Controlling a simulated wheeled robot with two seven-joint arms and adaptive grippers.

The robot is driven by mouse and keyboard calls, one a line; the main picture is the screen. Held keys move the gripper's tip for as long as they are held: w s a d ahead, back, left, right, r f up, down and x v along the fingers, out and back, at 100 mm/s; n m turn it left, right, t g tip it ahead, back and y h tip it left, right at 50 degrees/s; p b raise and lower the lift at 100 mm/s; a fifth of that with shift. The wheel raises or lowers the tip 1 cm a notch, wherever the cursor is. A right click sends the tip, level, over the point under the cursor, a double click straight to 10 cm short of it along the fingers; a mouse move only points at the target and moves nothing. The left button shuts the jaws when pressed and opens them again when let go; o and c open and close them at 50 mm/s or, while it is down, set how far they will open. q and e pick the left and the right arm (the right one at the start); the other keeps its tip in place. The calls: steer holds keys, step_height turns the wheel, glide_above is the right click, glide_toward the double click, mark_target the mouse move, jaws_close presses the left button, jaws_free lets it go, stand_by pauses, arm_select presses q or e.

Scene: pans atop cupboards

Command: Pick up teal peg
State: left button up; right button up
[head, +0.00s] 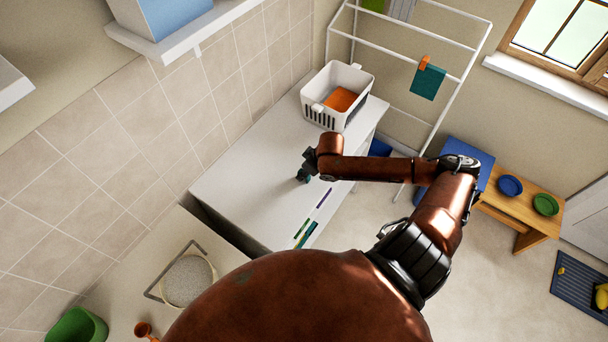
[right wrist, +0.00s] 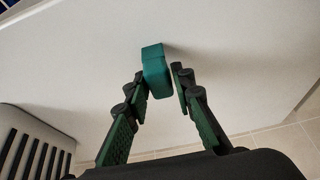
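The teal peg (right wrist: 157,72) is a small block in the right wrist view, over the white top. It is between the fingertips of my right gripper (right wrist: 161,84). The left finger is against or very close to it, and a thin gap seems to show at the right finger. In the head view my right gripper (head: 305,173) points down at the white cupboard top (head: 250,180), and the peg is mostly hidden by it. My left gripper is not in view.
A white basket (head: 322,118) with orange content stands at the back of the cupboard top. A drying rack (head: 460,75) with a teal cloth (head: 428,84) stands behind. The tiled wall borders the left.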

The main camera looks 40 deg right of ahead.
mark_target(301, 170)
steer(key=c, duration=0.4)
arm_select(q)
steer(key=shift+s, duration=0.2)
arm_select(e)
steer(key=shift+c, duration=0.2)
steer(key=shift+r, duration=0.45)
step_height(301, 170, up, 2)
steer(key=shift+r+b, duration=0.2)
steer(key=shift+b, duration=0.1)
arm_select(q)
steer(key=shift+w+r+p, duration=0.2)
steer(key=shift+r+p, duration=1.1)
steer(key=shift+p, duration=0.3)
arm_select(e)
steer(key=s+r, duration=0.9)
steer(key=s, duration=0.5)
steer(key=shift+d+r, duration=0.35)
steer(key=shift+d, duration=0.05)
